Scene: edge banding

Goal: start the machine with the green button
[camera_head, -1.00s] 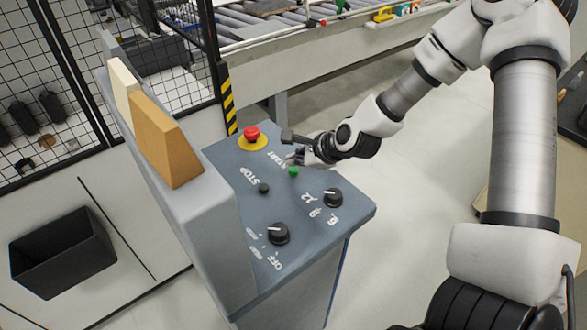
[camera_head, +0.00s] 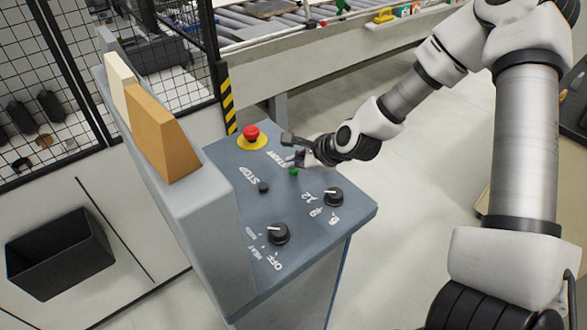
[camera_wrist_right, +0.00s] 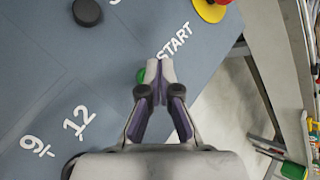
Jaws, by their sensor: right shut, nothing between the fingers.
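The green button (camera_head: 293,171) sits on the grey-blue control panel (camera_head: 225,205), close to the START label. In the right wrist view the green button (camera_wrist_right: 141,76) shows partly, beside and behind the closed fingertips. My right gripper (camera_head: 291,160) is shut and empty, its fingertips at the button. In the wrist view the right gripper (camera_wrist_right: 160,65) has its fingers together, covering part of the button. I cannot tell whether the tips touch it. My left gripper is not in view.
A red emergency button (camera_head: 251,133) on a yellow base stands near the panel's back edge. A black stop button (camera_head: 264,188) and two black knobs (camera_head: 333,196) (camera_head: 278,233) are on the same panel. A black bin (camera_head: 60,255) is at the left.

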